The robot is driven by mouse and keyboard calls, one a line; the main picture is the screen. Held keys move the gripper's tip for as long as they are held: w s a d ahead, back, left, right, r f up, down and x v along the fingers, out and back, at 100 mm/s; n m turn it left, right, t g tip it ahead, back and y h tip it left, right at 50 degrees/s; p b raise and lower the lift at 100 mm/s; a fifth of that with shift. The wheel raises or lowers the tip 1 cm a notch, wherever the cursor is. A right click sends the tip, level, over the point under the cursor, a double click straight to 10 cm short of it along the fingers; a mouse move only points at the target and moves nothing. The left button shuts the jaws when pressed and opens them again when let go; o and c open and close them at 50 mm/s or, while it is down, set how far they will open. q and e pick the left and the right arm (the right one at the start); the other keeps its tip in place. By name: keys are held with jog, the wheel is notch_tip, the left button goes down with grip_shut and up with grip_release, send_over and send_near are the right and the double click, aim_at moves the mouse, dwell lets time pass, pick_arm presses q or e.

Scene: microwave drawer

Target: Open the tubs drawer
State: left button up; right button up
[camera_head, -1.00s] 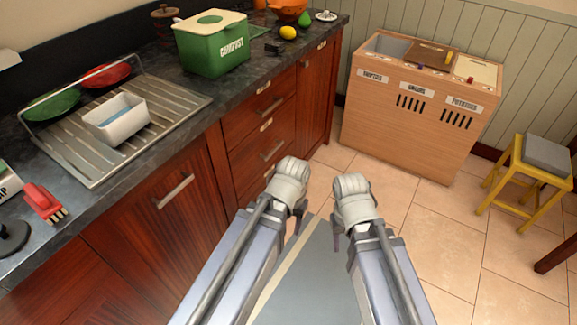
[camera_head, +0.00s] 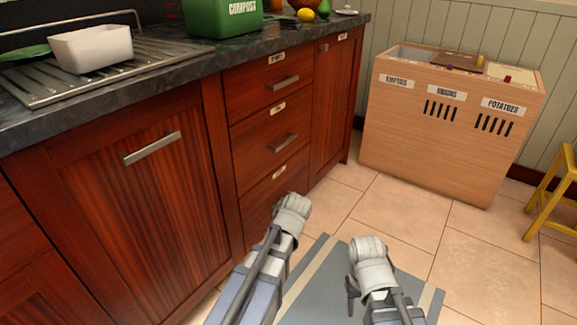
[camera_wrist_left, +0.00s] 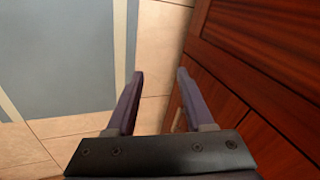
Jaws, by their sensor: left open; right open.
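A stack of dark red wooden drawers stands under the counter in the head view: a top drawer (camera_head: 272,84), a middle drawer (camera_head: 270,138) and a bottom drawer (camera_head: 275,190), all shut. Each has a small pale label; I cannot read which is tubs. The top and middle drawers show metal bar handles. My left gripper (camera_wrist_left: 160,75) is open and empty in the left wrist view, beside the cabinet front and above the floor. In the head view its arm is in front of the bottom drawer, hiding part of it. My right gripper (camera_head: 352,286) is open and apart from the drawers.
A cabinet door (camera_head: 125,190) with a bar handle is left of the drawers. The counter (camera_head: 165,72) holds a white basin (camera_head: 92,48) and a green compost bin (camera_head: 222,17). A wooden bin unit (camera_head: 425,150) and yellow stool (camera_head: 555,190) stand right. Tiled floor (camera_head: 405,215) between is clear.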

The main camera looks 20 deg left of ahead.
pick_arm(q)
jog(key=w+a+f+y+b, duration=0.2)
jog(key=w+f+b, duration=0.1)
jog(key=w, duration=0.2)
jog(key=m+t+y+b, duration=0.2)
jog(key=m+t+y, duration=0.55)
jog(key=t, duration=0.25)
send_near(287, 143)
jog(key=shift+x, duration=4.45)
pick_arm(e)
notch_tip(287, 143, down, 7)
jog(key=shift+f, duration=0.2)
pick_arm(q)
jog(key=shift+s, duration=0.1)
grip_shut()
